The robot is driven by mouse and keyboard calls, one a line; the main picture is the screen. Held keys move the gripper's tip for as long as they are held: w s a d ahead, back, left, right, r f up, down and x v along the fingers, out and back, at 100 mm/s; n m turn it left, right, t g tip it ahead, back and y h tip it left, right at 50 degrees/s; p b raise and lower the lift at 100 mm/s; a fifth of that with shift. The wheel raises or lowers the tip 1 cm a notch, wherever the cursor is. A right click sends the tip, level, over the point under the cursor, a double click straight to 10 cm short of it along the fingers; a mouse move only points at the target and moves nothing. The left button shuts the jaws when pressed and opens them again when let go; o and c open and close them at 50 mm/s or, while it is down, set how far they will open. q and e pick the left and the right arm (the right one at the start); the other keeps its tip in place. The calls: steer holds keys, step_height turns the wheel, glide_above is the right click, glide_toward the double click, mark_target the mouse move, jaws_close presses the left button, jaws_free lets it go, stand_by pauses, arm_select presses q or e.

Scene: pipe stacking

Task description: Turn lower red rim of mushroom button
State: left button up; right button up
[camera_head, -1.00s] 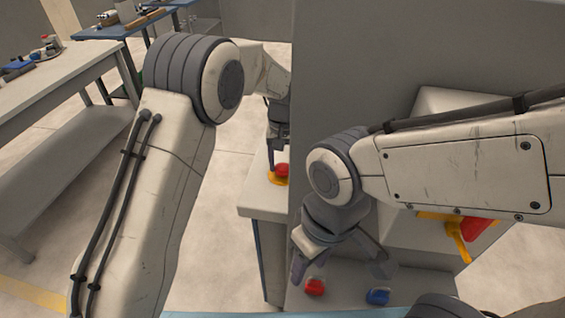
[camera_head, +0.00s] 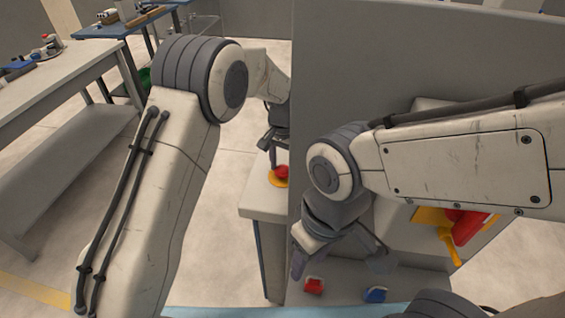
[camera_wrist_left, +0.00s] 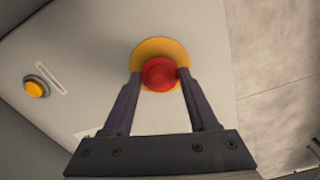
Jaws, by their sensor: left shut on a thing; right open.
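The red mushroom button (camera_head: 282,172) sits on a yellow round base (camera_head: 277,183) on top of a pale cabinet. In the left wrist view the red button (camera_wrist_left: 159,73) shows from above, with the yellow base (camera_wrist_left: 160,48) around it. My left gripper (camera_wrist_left: 160,78) has one finger on each side of the red rim and is shut on it. My right gripper (camera_head: 338,262) is open and empty, low in front of the grey panel.
A yellow push button (camera_wrist_left: 36,88) is on the same pale surface. A red item (camera_head: 314,286) and a blue item (camera_head: 375,295) lie below my right gripper. A red and yellow handle (camera_head: 449,240) is at the right. A tall grey panel (camera_head: 350,60) separates the arms.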

arm_select(q)
steer(key=shift+m, duration=0.7)
steer(key=o, duration=1.4)
steer(key=shift+r, duration=0.1)
step_height(320, 180, up, 10)
steer(key=shift+r+b, duration=0.1)
steer(key=shift+b, duration=0.3)
